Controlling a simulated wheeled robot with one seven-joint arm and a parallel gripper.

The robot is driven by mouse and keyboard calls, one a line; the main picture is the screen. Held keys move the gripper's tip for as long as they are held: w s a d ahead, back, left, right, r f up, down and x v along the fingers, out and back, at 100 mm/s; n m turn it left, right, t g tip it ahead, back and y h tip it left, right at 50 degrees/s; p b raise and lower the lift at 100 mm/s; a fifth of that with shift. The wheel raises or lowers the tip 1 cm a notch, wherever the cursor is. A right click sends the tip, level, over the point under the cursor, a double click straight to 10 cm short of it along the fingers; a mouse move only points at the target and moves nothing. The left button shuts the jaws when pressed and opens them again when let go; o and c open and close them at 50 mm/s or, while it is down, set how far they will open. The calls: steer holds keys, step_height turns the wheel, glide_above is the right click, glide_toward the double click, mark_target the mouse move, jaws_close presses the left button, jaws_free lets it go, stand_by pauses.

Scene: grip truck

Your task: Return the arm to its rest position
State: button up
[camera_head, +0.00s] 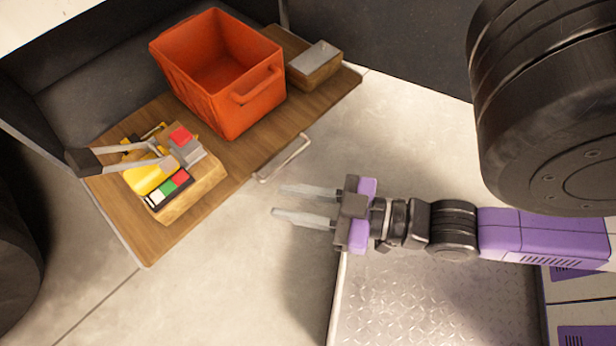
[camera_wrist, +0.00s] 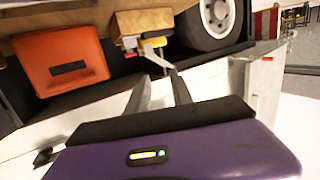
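My gripper (camera_head: 282,202) is extended to the left over the pale floor in the head view. Its two grey fingers are apart and nothing shows between them, so it is open and empty. It is to the right of the wooden shelf (camera_head: 140,225), clear of the things on it. In the wrist view my gripper (camera_wrist: 160,84) also shows its fingers apart, pointing towards the shelf's things.
An orange crate (camera_head: 187,88), empty inside, stands on the shelf. Beside it are a small wooden box (camera_head: 316,72) and another wooden box (camera_head: 196,198) with tools and coloured blocks. A metal handle (camera_head: 283,158) juts from the shelf's edge. A wheel (camera_wrist: 213,18) shows in the wrist view.

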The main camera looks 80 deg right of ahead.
steer(key=shift+g+y, duration=0.3)
steer(key=shift+g, duration=0.5)
steer(key=s+a+f, duration=0.2)
steer(key=s, duration=0.1)
steer(key=shift+a, duration=0.1)
step_height(320, 180, up, 32)
steer(key=p, duration=3.2)
